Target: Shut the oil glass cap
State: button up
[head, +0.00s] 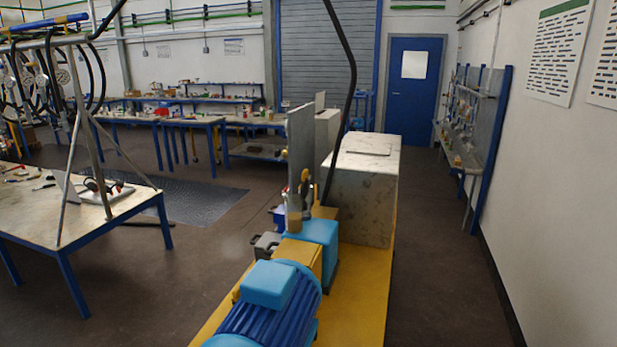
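A pump set with a blue motor (268,300) and a light blue housing (312,240) stands on a yellow base (355,300). A small tan cylinder (294,216), which may be the oil glass, stands upright by the housing in front of a tall grey plate (300,150). My gripper is not in view.
A large speckled grey block (365,185) stands on the base behind the housing. A workbench (110,208) with tools and a metal frame is at left. Floor is clear along the right wall. A dark hose-like curve (352,75) crosses the upper middle.

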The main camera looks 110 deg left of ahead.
aim_at(305, 184)
jog(key=u, duration=3.7)
jog(key=i+j+u, duration=0.45)
jog(key=j, duration=0.4)
jog(key=i+j+u, duration=0.45)
jog(key=j, duration=0.3)
jog(key=i+j+u, duration=0.9)
jog(key=i, duration=0.2)
jog(key=i+l+z, duration=0.2)
jog(key=z, duration=0.2)
jog(key=i+l+z, duration=0.1)
jog(key=i+z, duration=0.75)
jog(key=i+j+z, duration=0.15)
jog(key=i+z, duration=0.25)
jog(key=i+j+z, duration=0.2)
jog(key=z, duration=0.25)
